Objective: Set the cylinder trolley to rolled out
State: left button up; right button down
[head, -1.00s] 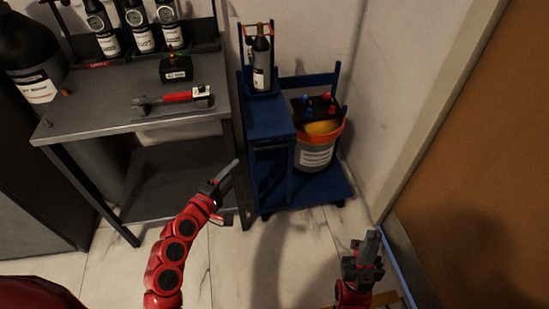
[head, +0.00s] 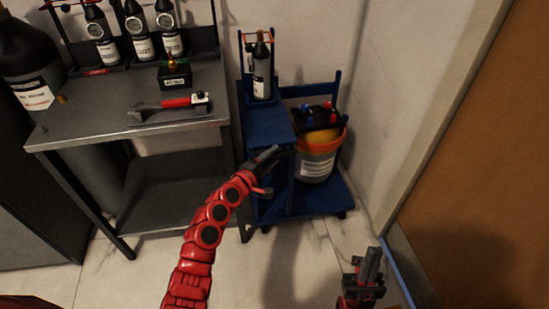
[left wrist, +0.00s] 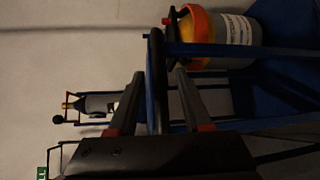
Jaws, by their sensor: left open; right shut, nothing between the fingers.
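The blue cylinder trolley (head: 268,122) stands against the back wall, right of the metal bench. A small dark gas cylinder (head: 261,72) with a white label stands upright on its raised part. My left gripper (head: 268,170) is open at the trolley's front. In the left wrist view, a dark bar (left wrist: 157,70) runs between the open fingers of the left gripper (left wrist: 160,78). I cannot tell whether either finger touches it. The trolley's blue frame (left wrist: 210,50) shows behind. My right gripper (head: 370,266) is shut and empty, low near the door, apart from the trolley.
An orange-rimmed bucket (head: 316,166) and a black battery (head: 316,116) are at the trolley's right side. A brown door (head: 490,170) is at right. Floor before the trolley is clear.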

pick_arm(q)
jog(key=shift+w+d+f, duration=0.1)
jog(key=shift+w+d, duration=0.25)
jog(key=shift+w, duration=0.2)
grip_shut()
dwell(1.1)
